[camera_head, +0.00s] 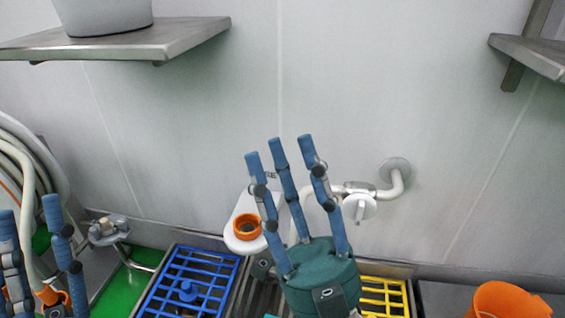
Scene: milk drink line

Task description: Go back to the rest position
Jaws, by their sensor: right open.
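My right gripper (281,151) is in the middle of the view, its blue fingers pointing up and spread apart in front of the wall. It is open, with nothing between its fingers. Behind it a white fitting (240,212) with an orange ring (247,227) shows beside its left finger. My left gripper (29,212) is at the lower left edge, only its blue fingers partly in view. The fingers stand apart, but its palm is out of view, and I cannot tell whether it holds anything.
A blue rack (166,293) and a yellow rack (385,296) flank my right gripper. A metal shelf (185,37) with a grey pot (104,15) is upper left. A pipe with a white valve (359,207) is close on the right. An orange container (508,300) stands lower right.

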